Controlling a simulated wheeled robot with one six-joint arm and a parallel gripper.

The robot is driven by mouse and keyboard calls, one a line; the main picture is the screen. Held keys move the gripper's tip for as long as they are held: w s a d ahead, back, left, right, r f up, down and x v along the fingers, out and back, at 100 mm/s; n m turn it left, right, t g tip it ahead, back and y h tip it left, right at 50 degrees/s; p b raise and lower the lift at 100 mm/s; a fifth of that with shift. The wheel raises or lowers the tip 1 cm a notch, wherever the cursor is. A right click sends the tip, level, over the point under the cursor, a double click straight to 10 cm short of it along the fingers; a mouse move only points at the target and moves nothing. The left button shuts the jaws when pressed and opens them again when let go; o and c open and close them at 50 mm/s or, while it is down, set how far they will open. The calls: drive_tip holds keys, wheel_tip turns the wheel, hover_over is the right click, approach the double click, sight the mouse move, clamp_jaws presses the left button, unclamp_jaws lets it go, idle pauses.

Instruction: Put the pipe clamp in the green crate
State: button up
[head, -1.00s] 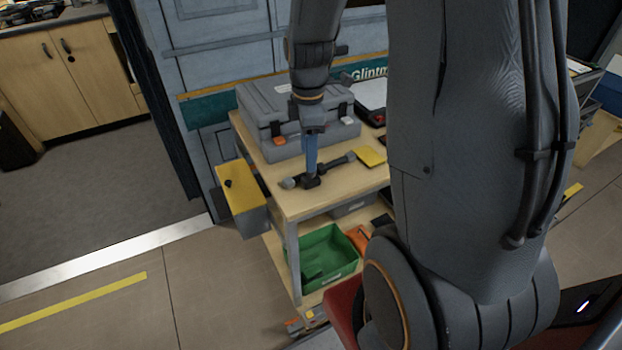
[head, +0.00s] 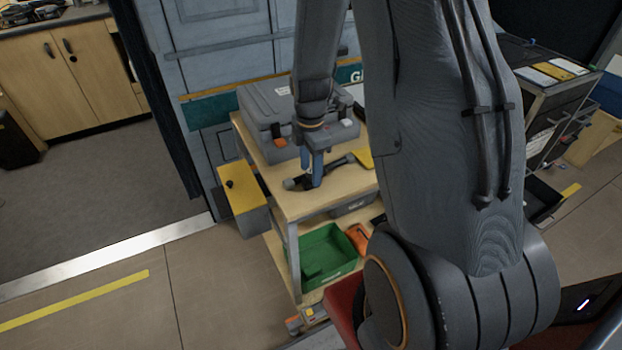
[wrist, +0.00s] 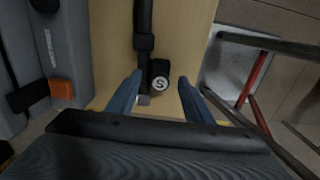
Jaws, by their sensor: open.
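The pipe clamp (head: 338,163), a dark bar with grey ends, lies on the wooden top of the trolley. My gripper (head: 312,180) points down over the clamp's near end. In the wrist view its blue fingers (wrist: 160,78) are apart, with part of the clamp showing between them. I cannot tell whether they touch it. The green crate (head: 325,255) stands on the trolley's lower shelf, and its visible inside looks empty.
A grey toolbox (head: 265,105) stands close behind the clamp. A yellow-lidded box (head: 238,180) hangs at the trolley's left side. An orange item (head: 357,238) is beside the crate. The trolley top (head: 305,205) lies above the crate. Floor at left is clear.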

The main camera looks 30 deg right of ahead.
drive_tip(key=shift+f, duration=0.6)
drive_tip(key=shift+c, duration=0.2)
drive_tip(key=c, duration=1.1)
clamp_jaws()
drive_tip(key=shift+r, duration=0.1)
